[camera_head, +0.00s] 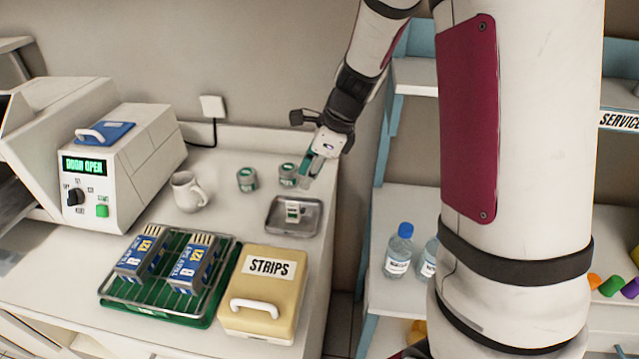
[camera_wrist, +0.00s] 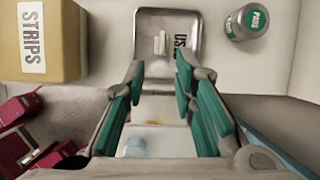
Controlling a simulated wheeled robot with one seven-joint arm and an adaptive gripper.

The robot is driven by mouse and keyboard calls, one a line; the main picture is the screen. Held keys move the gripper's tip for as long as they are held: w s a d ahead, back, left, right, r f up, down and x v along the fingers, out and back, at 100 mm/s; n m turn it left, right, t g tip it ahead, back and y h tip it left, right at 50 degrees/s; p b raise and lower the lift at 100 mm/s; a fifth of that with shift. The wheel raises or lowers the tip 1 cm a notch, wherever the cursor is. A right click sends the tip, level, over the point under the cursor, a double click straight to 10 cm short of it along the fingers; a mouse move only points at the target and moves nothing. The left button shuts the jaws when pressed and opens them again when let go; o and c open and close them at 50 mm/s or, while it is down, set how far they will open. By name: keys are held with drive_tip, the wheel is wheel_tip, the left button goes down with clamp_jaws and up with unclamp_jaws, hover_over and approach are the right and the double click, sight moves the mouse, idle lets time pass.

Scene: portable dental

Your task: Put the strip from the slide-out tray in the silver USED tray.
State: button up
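The silver tray (camera_head: 276,229) sits near the right edge of the counter. It also shows in the wrist view (camera_wrist: 146,20), with part of its dark lettering visible. A small pale strip (camera_head: 293,209) with green marks lies inside it; the strip also shows in the wrist view (camera_wrist: 160,43). My gripper (camera_head: 306,176) is above the counter, just behind and above the silver tray. I cannot clearly make out a slide-out tray.
Two small jars (camera_head: 247,180) stand behind the silver tray, one close to my gripper. A yellow STRIPS box (camera_head: 262,298), a green rack (camera_head: 150,308) with blue packs, a white mug (camera_head: 187,192) and a machine reading DOOR OPEN (camera_head: 118,160) stand nearby. Shelves (camera_head: 400,215) are at right.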

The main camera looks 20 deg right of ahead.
drive_tip(key=s+a+r+n+t+h, duration=0.1)
drive_tip(key=s+r+n, duration=0.7)
drive_tip(key=s+n, duration=0.4)
drive_tip(key=s+a+r+n+t+h, duration=0.1)
drive_tip(key=s+a+r+n+h, duration=0.1)
drive_tip(key=s+r+n, duration=0.6)
drive_tip(key=s+n, duration=0.4)
drive_tip(key=shift+s+r+t+h, duration=0.2)
drive_tip(key=shift+s+t+h, duration=0.1)
drive_tip(key=shift+s, duration=0.05)
